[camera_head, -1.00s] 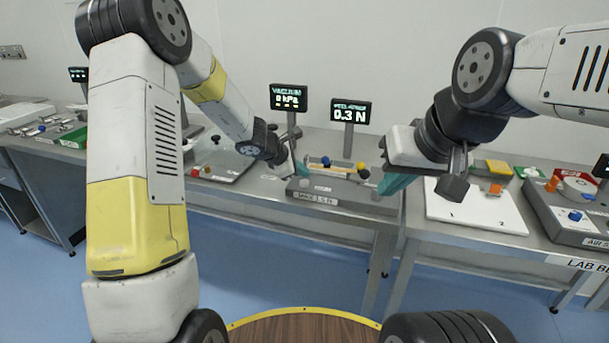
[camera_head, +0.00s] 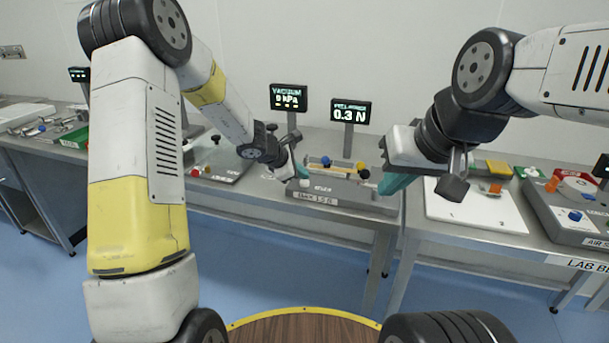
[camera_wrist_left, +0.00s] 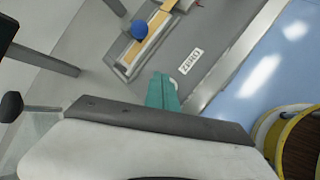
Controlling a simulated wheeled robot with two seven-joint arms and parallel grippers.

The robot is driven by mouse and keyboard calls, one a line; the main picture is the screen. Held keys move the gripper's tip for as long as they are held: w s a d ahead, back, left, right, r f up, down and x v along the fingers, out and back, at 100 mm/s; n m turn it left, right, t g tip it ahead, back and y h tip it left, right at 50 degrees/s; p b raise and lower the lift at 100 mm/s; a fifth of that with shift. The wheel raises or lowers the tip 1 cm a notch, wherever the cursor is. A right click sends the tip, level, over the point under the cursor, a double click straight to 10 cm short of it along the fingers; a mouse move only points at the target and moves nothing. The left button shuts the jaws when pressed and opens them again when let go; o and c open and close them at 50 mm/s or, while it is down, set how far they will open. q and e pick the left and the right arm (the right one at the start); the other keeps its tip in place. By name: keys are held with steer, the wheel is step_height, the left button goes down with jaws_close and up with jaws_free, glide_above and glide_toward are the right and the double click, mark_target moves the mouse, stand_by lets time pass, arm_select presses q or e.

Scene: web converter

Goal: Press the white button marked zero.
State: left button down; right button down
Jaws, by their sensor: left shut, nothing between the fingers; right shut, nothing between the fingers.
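The white button (camera_head: 304,183) sits at the left front of the grey peel-force fixture (camera_head: 345,199), beside a ZERO label (camera_head: 322,188). My left gripper (camera_head: 302,172) is shut and empty, its teal fingertips right at the button in the head view. Whether they touch it I cannot tell. My right gripper (camera_head: 393,182) is shut and empty near the fixture's right end.
A blue knob (camera_head: 326,160) and a yellow knob (camera_head: 361,165) stand on the fixture. Behind it, one display (camera_head: 350,111) reads 0.3 N and another (camera_head: 289,97) reads 0 kPa. A white board (camera_head: 470,208) lies to the right.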

mark_target(302, 182)
arm_select(q)
steer(key=shift+f, duration=0.65)
stand_by(0.8)
steer(key=shift+r, duration=1.05)
steer(key=shift+r, duration=2.5)
